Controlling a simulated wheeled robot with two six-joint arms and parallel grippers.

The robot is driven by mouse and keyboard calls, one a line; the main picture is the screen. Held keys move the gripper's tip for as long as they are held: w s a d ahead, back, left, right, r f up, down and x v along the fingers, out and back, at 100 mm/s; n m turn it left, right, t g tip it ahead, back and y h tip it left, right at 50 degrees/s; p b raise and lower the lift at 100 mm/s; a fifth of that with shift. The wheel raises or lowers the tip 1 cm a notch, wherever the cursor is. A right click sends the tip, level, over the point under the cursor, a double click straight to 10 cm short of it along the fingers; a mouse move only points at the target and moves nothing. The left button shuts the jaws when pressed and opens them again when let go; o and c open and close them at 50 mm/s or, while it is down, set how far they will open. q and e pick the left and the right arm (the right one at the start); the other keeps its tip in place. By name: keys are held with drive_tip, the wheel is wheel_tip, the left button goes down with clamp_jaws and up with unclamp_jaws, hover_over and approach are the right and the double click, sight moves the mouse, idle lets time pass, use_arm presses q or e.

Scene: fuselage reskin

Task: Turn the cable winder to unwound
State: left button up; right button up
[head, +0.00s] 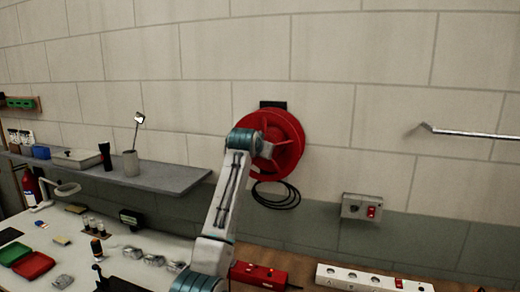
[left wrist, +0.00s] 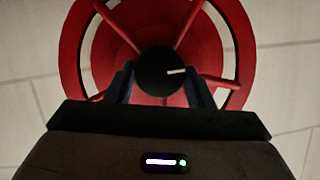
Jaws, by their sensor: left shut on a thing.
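The red cable winder (head: 288,129) is a spoked reel mounted on the wall, with a loop of black cable (head: 276,196) hanging below it. In the left wrist view the winder's red rim and spokes (left wrist: 215,38) fill the upper part, with a dark round hub knob (left wrist: 161,71) bearing a short white mark that points right. My left gripper (left wrist: 161,82) has its fingers on either side of the knob and is shut on it. In the head view my left arm covers the reel's lower left part, and the fingertips are hidden. My right gripper is not in view.
A grey shelf (head: 170,179) with a cup and small items is on the wall to the left. A workbench (head: 125,250) with several small objects lies below. A grey switch box (head: 361,207) and a metal rod (head: 470,133) are on the wall to the right.

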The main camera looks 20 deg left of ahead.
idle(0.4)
use_arm(q)
drive_tip(key=o, duration=1)
drive_tip(key=b+v, duration=0.4)
drive_tip(key=v, duration=0.6)
drive_tip(key=shift+s+d+r+b, duration=0.1)
drive_tip(key=shift+s+d+b, duration=0.05)
drive_tip(key=shift+s+b, duration=0.25)
drive_tip(key=shift+w, duration=0.1)
